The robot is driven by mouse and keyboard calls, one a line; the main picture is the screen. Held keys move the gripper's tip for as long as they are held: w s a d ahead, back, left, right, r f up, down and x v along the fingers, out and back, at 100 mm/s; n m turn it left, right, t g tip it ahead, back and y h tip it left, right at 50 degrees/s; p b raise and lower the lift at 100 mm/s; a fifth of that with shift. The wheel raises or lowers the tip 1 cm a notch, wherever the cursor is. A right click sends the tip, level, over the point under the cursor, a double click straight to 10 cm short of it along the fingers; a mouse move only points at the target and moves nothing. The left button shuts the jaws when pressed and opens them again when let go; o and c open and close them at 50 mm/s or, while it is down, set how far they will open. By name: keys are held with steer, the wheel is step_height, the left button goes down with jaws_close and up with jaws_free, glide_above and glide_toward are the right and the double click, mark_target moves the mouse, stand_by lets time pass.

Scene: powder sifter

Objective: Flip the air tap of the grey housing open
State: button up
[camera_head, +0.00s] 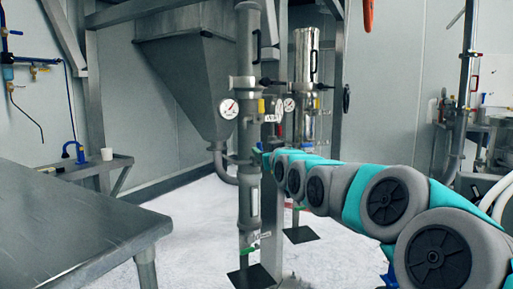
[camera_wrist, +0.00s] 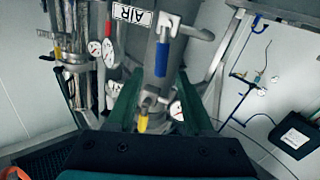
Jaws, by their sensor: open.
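The grey housing (camera_head: 247,60) is a tall upright grey column left of my arm in the head view. A round gauge (camera_head: 229,108) and a small yellow part (camera_head: 261,106) sit on it. An AIR label (camera_head: 273,115) shows beside it, and also in the wrist view (camera_wrist: 132,14). In the wrist view my gripper (camera_wrist: 158,88) is open, its dark green fingers either side of grey fittings. Which one is the air tap I cannot tell. Contact is unclear.
A shiny steel column (camera_head: 304,65) stands behind, to the right. A grey hopper (camera_head: 190,85) hangs behind on the left. A metal table (camera_head: 70,225) fills the lower left. Pale floor lies open between table and column.

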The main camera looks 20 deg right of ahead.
mark_target(260, 147)
steer(key=shift+w+d+f+p, duration=0.1)
steer(key=shift+w+d+p, duration=0.1)
steer(key=shift+w, duration=1.15)
steer(key=shift+w+d+p, duration=0.1)
steer(key=shift+w+p, duration=0.1)
steer(key=shift+w, duration=1.1)
jaws_close()
